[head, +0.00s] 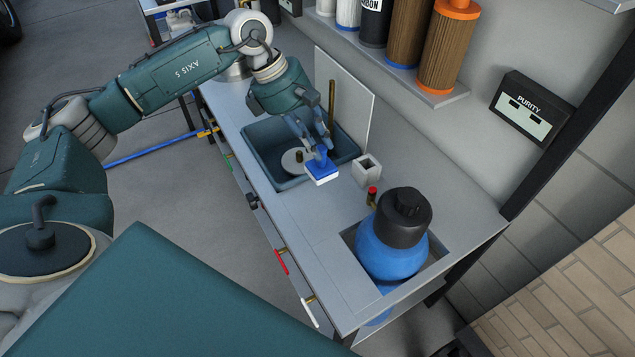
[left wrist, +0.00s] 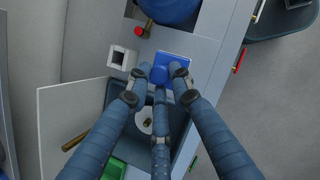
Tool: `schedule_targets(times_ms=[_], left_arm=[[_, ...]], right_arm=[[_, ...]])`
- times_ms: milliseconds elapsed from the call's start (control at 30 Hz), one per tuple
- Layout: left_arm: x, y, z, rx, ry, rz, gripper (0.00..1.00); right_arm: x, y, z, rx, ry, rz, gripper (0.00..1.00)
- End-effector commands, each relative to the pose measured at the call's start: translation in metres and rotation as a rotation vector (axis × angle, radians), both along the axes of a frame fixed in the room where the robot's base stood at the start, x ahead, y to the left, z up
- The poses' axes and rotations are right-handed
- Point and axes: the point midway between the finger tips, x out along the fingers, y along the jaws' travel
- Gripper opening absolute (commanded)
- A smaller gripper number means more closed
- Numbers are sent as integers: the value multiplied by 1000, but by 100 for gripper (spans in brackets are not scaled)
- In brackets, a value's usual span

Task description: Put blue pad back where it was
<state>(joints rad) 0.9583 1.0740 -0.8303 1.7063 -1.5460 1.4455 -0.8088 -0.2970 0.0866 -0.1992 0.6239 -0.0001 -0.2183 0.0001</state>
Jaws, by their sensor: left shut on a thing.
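The blue pad (head: 321,173), blue on top with a white lower layer, is at the near right corner of the sink (head: 270,183). My left gripper (head: 321,152) is shut on the pad's blue grip from above. In the left wrist view the pad (left wrist: 180,48) shows past the fingertips (left wrist: 162,70), over the counter beside the sink. I cannot tell whether the pad touches the counter. My right gripper is not in view.
A small grey square holder (head: 367,169) stands right of the pad. A small red-topped item (head: 372,195) and a blue bottle with a black cap (head: 398,235) are nearer. A pale upright board (head: 347,100) stands behind the sink. The counter's near left part (head: 310,225) is clear.

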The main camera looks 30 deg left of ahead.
Motion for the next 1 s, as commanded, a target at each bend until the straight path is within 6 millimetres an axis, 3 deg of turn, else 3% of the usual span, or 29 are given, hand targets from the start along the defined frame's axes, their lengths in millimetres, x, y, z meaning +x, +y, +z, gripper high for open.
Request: schedule_targets(times_ms=[100,300,567,800,1000], left_arm=[[-2,0,-31,-1,7,0,0],[-1,-1,-74,-2,3,-2,0],[-1,-1,-96,0,2,-2,0],[0,-1,-128,-1,2,-3,0],[0,-1,-132,0,-2,-4,0]], right_arm=[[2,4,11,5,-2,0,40],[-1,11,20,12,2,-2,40],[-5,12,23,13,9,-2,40],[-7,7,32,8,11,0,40],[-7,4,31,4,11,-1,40]])
